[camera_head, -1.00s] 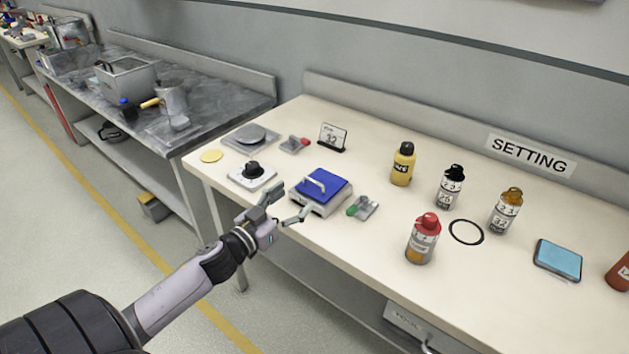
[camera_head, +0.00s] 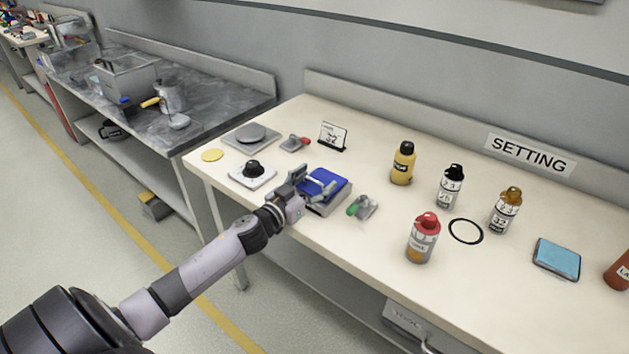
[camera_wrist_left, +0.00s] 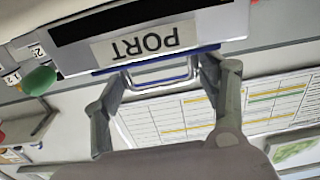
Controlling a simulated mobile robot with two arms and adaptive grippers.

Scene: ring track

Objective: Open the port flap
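The port is a grey box (camera_head: 333,208) with a blue flap (camera_head: 337,182) lying flat on top, on the cream table. My left gripper (camera_head: 312,184) is over the flap in the head view and hides part of it and its handle. In the left wrist view, a metal handle (camera_wrist_left: 160,74) shows below an upside-down PORT label (camera_wrist_left: 145,42). The left gripper (camera_wrist_left: 163,72) has its fingers spread, one near each end of the handle. I cannot tell whether they touch it. My right gripper is not in view.
A grey fixture with a green knob (camera_head: 355,207) sits close to the right of the port. A black-knobbed white block (camera_head: 253,173) is to its left, and a card reading 32 (camera_head: 333,135) stands behind. Several bottles stand farther right; a black ring (camera_head: 466,231) lies among them.

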